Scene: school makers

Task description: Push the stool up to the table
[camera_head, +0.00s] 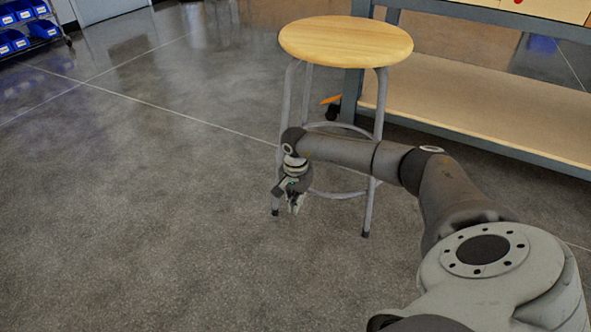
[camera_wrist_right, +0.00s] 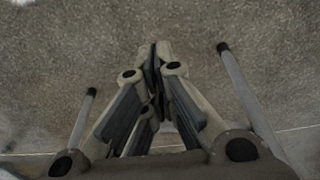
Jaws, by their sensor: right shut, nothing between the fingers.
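The stool (camera_head: 346,41) has a round light wooden seat and grey metal legs with a ring low down. It stands upright on the floor, in front of the left end of the table (camera_head: 480,98). The table has a grey frame and a wooden lower shelf. My right gripper (camera_head: 296,208) is low near the floor, at the stool's near side by its left front leg. Its fingers are shut and empty, pointing down. In the right wrist view, the closed fingertips (camera_wrist_right: 155,48) show between two stool legs (camera_wrist_right: 240,85). Whether the arm touches the stool is unclear. My left gripper is not in view.
A rack with blue bins (camera_head: 15,40) stands at the far left. A caster with an orange lever (camera_head: 332,103) is under the table's left end, behind the stool. The grey floor (camera_head: 130,200) to the left is clear.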

